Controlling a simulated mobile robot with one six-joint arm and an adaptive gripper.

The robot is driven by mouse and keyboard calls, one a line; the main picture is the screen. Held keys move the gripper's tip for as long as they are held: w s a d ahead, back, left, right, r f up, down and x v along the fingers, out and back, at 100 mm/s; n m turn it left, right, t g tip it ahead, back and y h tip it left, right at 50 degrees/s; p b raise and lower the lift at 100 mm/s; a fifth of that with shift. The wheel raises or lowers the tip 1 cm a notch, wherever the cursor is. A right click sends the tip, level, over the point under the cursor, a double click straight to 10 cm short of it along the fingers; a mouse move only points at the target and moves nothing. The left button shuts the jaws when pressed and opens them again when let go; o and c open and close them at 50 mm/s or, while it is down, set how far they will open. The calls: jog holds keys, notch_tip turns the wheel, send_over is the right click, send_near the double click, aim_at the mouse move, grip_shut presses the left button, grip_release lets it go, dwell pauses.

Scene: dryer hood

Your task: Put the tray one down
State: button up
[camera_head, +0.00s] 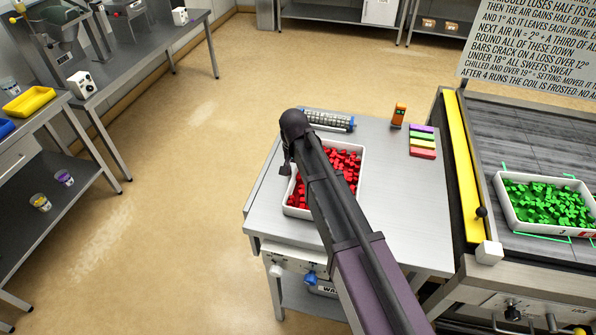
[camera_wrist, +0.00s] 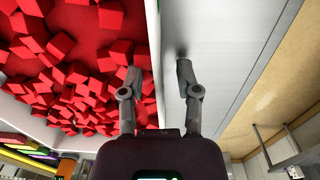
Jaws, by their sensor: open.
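A white tray (camera_head: 290,208) full of red cubes sits on the steel table, partly hidden behind my arm. My gripper (camera_head: 287,166) is at the tray's left rim. In the wrist view my gripper (camera_wrist: 160,80) is open, with one finger over the red cubes and the other outside, above the bare table. The white tray wall (camera_wrist: 152,12) runs between the two fingers. Whether either finger touches it I cannot tell. A second white tray (camera_head: 506,205) with green cubes lies on the dark belt at the right. No number is readable on either tray.
The steel table (camera_head: 400,215) has clear room right of my arm. A blue-ended roller (camera_head: 328,119), an orange device (camera_head: 398,115) and coloured bars (camera_head: 422,142) stand along its back. A yellow strip (camera_head: 461,165) edges the belt machine. Side benches (camera_head: 95,70) stand at left.

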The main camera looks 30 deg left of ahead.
notch_tip(320, 180, up, 12)
jog(key=p, duration=1.2)
jog(key=shift+a, duration=0.15)
dwell(0.8)
jog(key=w+d, duration=0.4)
jog(key=d, duration=1.1)
jog(key=s+d+m, duration=0.1)
jog(key=s+d, duration=0.2)
jog(key=d, duration=1.5)
jog(key=s+d+m, duration=0.1)
jog(key=s+d, duration=0.3)
jog(key=d, duration=1.3)
jog(key=shift+d+m, duration=0.4)
jog(key=shift+f, duration=0.1)
notch_tip(320, 180, down, 7)
jog(key=b, duration=0.7)
jog(key=shift+f+b, duration=0.15)
jog(key=shift+b, duration=0.2)
